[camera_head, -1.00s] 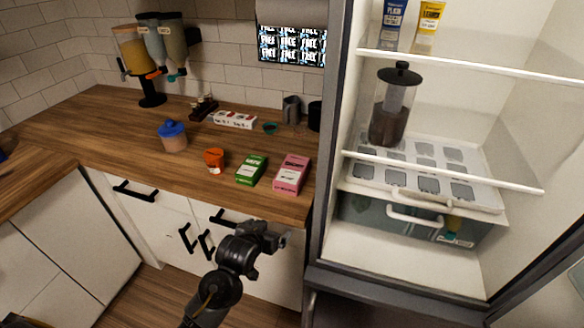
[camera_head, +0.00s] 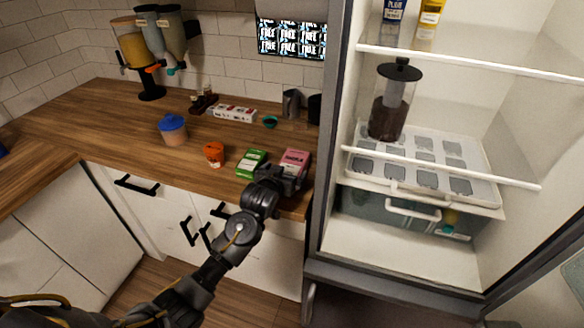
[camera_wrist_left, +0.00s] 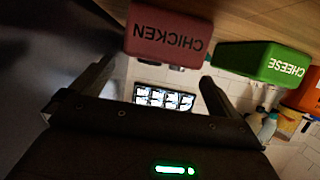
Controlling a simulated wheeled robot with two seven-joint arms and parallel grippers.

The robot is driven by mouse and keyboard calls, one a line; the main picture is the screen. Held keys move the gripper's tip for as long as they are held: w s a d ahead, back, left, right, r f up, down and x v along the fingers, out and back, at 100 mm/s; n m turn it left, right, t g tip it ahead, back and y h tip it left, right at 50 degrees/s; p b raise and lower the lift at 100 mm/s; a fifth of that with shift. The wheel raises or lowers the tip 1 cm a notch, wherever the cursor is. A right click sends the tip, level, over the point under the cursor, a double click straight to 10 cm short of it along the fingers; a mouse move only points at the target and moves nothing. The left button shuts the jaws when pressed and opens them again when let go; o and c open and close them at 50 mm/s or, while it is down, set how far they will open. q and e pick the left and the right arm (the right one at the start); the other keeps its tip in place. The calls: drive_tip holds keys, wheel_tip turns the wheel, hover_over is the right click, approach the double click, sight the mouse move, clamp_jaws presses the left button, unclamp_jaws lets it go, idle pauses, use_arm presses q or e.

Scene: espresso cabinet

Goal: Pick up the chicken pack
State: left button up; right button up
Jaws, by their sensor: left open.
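The chicken pack (camera_head: 296,158) is a pink box on the wooden counter close to the fridge. In the left wrist view the chicken pack (camera_wrist_left: 170,32) appears upside down, its label reading CHICKEN. My left gripper (camera_head: 286,178) is at the near end of the pack in the head view and hides its lower part. In the left wrist view the fingers of my left gripper (camera_wrist_left: 157,75) are spread and empty, with the pack ahead of them, roughly between their lines. Whether a finger touches it I cannot tell. My right gripper is not in view.
A green cheese pack (camera_head: 250,163) lies just left of the chicken pack. The open fridge (camera_head: 395,262) is close on the right. The counter behind the packs is mostly clear.

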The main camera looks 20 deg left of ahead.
sight(292, 163)
use_arm(q)
drive_tip(key=shift+w, duration=0.35)
drive_tip(key=p+x, duration=0.1)
drive_tip(key=x, duration=0.2)
drive_tip(key=shift+w+d+p, duration=0.1)
drive_tip(key=shift+w+p, duration=0.1)
drive_tip(key=shift+p, duration=0.15)
drive_tip(key=shift+w+f, duration=0.3)
drive_tip(key=shift+w, duration=0.25)
drive_tip(key=c, duration=1.1)
drive_tip(key=shift+c, duration=0.9)
